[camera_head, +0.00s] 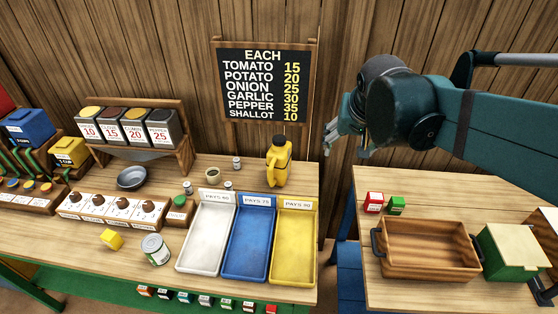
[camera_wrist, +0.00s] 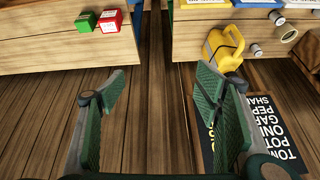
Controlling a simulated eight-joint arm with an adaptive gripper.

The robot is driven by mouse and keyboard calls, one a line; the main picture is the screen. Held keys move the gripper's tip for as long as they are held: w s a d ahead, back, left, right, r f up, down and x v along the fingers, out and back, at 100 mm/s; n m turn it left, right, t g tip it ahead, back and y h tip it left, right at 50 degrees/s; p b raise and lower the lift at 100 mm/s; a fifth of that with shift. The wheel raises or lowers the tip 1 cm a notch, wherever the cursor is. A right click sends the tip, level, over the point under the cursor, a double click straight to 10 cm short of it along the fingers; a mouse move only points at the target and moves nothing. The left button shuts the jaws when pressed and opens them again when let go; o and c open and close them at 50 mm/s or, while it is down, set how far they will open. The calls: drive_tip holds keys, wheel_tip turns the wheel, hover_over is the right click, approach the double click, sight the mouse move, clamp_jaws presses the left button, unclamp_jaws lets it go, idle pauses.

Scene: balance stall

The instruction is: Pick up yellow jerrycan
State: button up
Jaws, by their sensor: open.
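The yellow jerrycan (camera_head: 279,163) stands upright at the back of the left table, behind the blue and yellow trays, with a dark cap. In the wrist view the jerrycan (camera_wrist: 222,48) shows upper right of centre, beyond the right finger. My gripper (camera_head: 345,135) is raised up and to the right of the jerrycan in the head view, apart from it. In the wrist view my gripper (camera_wrist: 160,82) is open with nothing between its fingers. Its fingertips are partly hidden in the head view.
White (camera_head: 207,240), blue (camera_head: 249,245) and yellow (camera_head: 294,250) trays stand in front of the jerrycan. Small shakers and a cup (camera_head: 212,174) stand to its left. A price board (camera_head: 264,83) hangs behind. A gap separates the right table with its wooden crate (camera_head: 425,250).

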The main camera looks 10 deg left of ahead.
drive_tip(key=w+a+p, duration=0.4)
drive_tip(key=w+a, duration=0.3)
drive_tip(key=w, duration=0.1)
drive_tip(key=m+g+h+p, duration=0.1)
drive_tip(key=p, duration=0.5)
hover_over(278, 139)
drive_tip(key=f, duration=0.7)
drive_tip(key=shift+s+a+f, duration=0.15)
drive_tip(key=shift+s+f, duration=0.05)
drive_tip(key=shift+f, duration=0.1)
wheel_tip(278, 139, down, 5)
drive_tip(key=shift+r, duration=0.15)
drive_tip(key=shift+f, duration=0.25)
drive_tip(key=shift+x, duration=1.3)
